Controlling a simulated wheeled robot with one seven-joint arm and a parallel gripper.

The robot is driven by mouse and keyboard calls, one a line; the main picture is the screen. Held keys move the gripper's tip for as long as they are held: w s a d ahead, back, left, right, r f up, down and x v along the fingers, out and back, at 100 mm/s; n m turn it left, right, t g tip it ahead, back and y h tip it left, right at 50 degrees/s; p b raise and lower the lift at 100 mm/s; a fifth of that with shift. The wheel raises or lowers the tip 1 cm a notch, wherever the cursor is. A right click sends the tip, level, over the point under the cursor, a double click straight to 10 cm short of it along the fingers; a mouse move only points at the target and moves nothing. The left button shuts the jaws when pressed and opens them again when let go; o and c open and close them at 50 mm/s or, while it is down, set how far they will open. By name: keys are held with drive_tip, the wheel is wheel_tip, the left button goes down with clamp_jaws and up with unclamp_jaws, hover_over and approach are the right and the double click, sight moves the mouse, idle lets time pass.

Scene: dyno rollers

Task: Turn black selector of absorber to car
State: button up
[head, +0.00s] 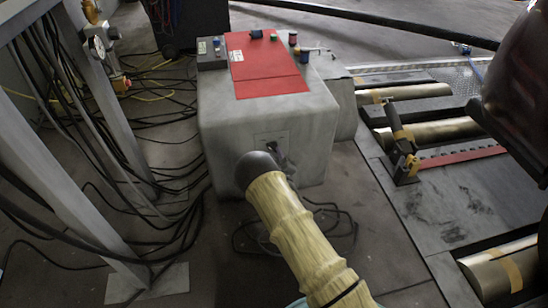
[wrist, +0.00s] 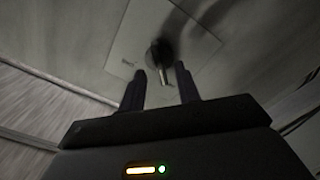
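The absorber (head: 222,130) is a large grey box with a red top sheet, in the middle of the head view. Its front carries a light square plate, seen close in the wrist view (wrist: 125,35). The black selector (wrist: 157,50) is a round knob on this plate with a short, pale-tipped lever pointing down in the picture. Small lettering beside it is too blurred to read. My gripper (wrist: 159,69) is open, its two dark fingers pointing at the plate, one on each side of the lever. I cannot tell whether they touch it. In the head view my arm's end partly hides the plate.
Small knobs and bottles (head: 256,34) and a grey control box (head: 212,53) sit on the absorber's top. Black cables (head: 150,170) and a metal frame (head: 60,200) are at the left. Metal rollers (head: 430,130) lie at the right. Some floor beside the absorber is clear.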

sight(273, 148)
drive_tip(key=shift+b+x, duration=0.3)
drive_tip(key=shift+x, duration=0.9)
drive_tip(key=shift+c, duration=0.2)
clamp_jaws()
